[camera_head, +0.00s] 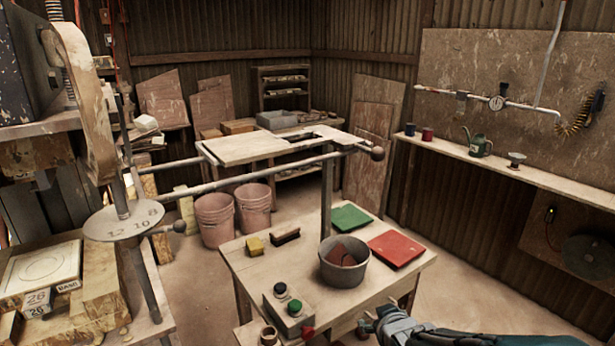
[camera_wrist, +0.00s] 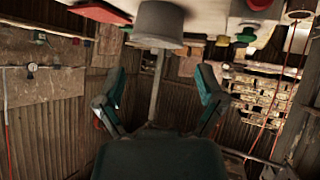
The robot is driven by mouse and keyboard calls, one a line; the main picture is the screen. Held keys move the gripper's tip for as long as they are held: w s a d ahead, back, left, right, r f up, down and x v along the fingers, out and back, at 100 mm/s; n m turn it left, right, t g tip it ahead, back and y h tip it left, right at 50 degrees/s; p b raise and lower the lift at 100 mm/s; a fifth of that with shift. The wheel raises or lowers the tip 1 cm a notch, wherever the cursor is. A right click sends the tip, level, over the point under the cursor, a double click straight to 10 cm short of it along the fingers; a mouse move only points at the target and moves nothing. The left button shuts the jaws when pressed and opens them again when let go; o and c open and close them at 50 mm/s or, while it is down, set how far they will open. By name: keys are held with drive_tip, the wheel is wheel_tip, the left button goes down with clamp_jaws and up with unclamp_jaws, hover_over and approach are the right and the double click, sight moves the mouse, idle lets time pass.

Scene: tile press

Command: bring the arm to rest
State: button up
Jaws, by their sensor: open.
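My gripper (camera_head: 378,322) is at the bottom of the head view, by the front right corner of the wooden table (camera_head: 300,250), with my arm reaching in from the right edge. In the wrist view my gripper (camera_wrist: 160,88) has its two fingers spread wide apart, with nothing held between them. That view is upside down. A grey pot (camera_head: 343,272) stands on the table with a reddish-brown piece in it, and it also shows in the wrist view (camera_wrist: 158,22), beyond the fingers.
A green mat (camera_head: 350,217), a red mat (camera_head: 396,248), a yellow block (camera_head: 255,246), a dark brush (camera_head: 285,237) and a button box (camera_head: 289,312) lie on the table. The press with its long bar (camera_head: 250,177) stands left. Floor at right (camera_head: 480,290) is clear.

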drive_tip(key=s+r+m+g, duration=0.1)
drive_tip(key=s+r, duration=0.3)
drive_tip(key=s, duration=0.6)
drive_tip(key=s+d+r+m+g, duration=0.1)
drive_tip(key=s+r+g, duration=0.3)
drive_tip(key=s, duration=0.5)
drive_tip(key=shift+s+r+m+h, duration=0.3)
drive_tip(key=shift+s+m+h, duration=0.1)
drive_tip(key=shift+m, duration=0.4)
idle(1.1)
